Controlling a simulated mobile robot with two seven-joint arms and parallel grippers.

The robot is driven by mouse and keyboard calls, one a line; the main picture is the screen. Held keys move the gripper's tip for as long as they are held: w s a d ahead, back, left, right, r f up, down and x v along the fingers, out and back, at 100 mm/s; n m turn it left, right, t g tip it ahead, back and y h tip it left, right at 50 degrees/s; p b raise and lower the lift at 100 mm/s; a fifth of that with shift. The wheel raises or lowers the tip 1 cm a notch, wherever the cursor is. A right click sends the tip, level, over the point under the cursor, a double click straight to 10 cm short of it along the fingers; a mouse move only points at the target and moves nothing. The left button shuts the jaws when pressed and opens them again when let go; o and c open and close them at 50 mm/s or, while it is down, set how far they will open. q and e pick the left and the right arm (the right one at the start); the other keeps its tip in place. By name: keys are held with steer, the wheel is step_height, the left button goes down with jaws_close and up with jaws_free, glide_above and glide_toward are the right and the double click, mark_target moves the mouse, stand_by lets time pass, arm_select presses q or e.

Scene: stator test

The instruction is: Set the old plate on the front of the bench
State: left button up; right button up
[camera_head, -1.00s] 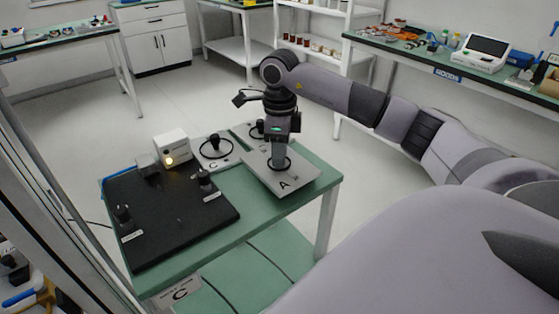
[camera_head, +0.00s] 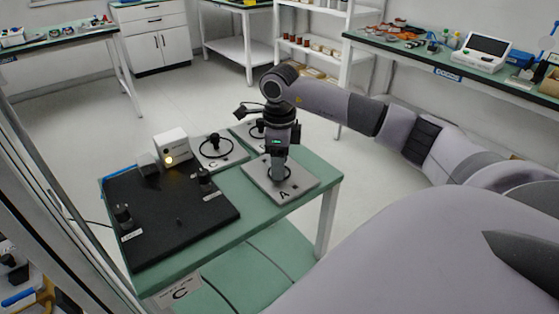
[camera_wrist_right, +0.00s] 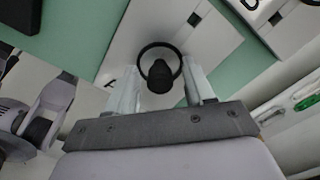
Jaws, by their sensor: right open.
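A grey plate marked A (camera_head: 302,184) lies flat on the green bench (camera_head: 325,174), near its right end and front edge. It has a black knob (camera_wrist_right: 160,77) with a black ring around it, seen in the right wrist view. My right gripper (camera_head: 279,176) is over this plate, pointing down. Its fingers are open, one on each side of the knob, with gaps visible in the wrist view. The gripper hides part of the plate in the head view. My left gripper is not in view.
A plate marked C (camera_head: 229,159) with a black knob lies behind, and another plate (camera_head: 243,132) stands partly hidden behind my right gripper. A black board (camera_head: 180,238) with dark fixtures covers the bench's left side. A white box (camera_head: 171,146) with a lit lamp stands behind it.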

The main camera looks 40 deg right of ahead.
step_height(320, 180, up, 12)
steer(key=shift+r, duration=0.15)
stand_by(0.8)
